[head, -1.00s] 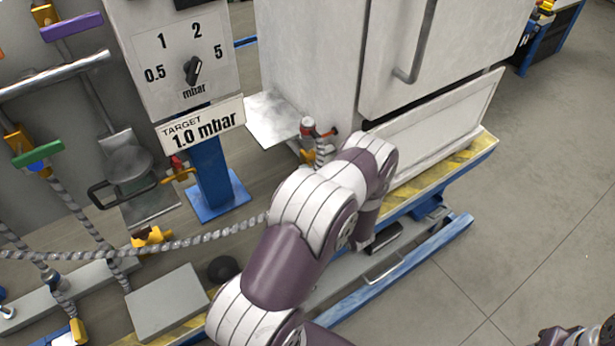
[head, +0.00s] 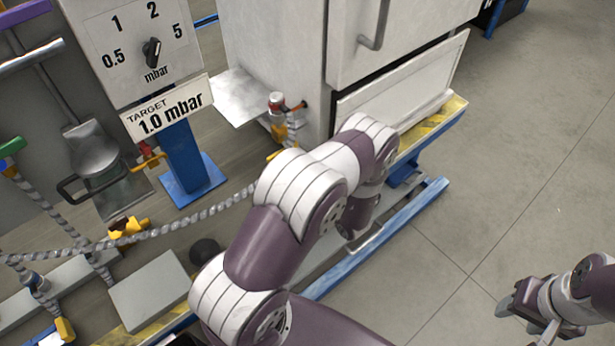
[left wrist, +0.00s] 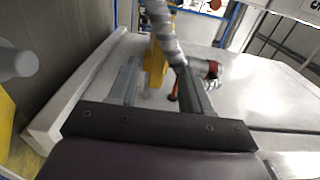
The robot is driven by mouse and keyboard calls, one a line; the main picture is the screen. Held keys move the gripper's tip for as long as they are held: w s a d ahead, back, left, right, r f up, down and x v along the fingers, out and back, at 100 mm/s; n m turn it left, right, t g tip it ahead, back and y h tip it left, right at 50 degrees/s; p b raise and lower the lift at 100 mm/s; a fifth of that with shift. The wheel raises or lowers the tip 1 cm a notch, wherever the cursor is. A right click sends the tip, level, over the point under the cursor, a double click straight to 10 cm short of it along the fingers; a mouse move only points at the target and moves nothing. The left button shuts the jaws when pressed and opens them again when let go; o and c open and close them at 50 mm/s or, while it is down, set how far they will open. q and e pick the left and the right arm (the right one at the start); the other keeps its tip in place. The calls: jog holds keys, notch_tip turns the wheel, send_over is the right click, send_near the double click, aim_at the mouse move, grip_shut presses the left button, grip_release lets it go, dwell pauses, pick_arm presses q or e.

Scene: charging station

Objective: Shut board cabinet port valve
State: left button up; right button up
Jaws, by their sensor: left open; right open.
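The white board cabinet (head: 270,50) stands at the top centre of the head view. At its lower front corner is the port valve (head: 279,128), a yellow fitting with a red-banded metal end (head: 276,100) and a small orange handle (head: 298,106). In the left wrist view the yellow body (left wrist: 155,66) and the orange handle (left wrist: 173,88) appear between the fingers of my left gripper (left wrist: 160,72), which is open. Contact cannot be told. My left gripper is hidden in the head view. My right gripper (head: 520,307) is open and empty over the floor at right.
A braided hose (head: 190,217) runs across the board to the left. A metal shelf (head: 233,97) juts out beside the valve. A panel with a knob (head: 152,51) and a "TARGET 1.0 mbar" sign (head: 167,107) stands left. The floor at right is clear.

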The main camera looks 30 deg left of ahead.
pick_arm(q)
jog(key=v, duration=0.6)
jog(key=shift+d, duration=0.3)
jog(key=shift+s, duration=0.1)
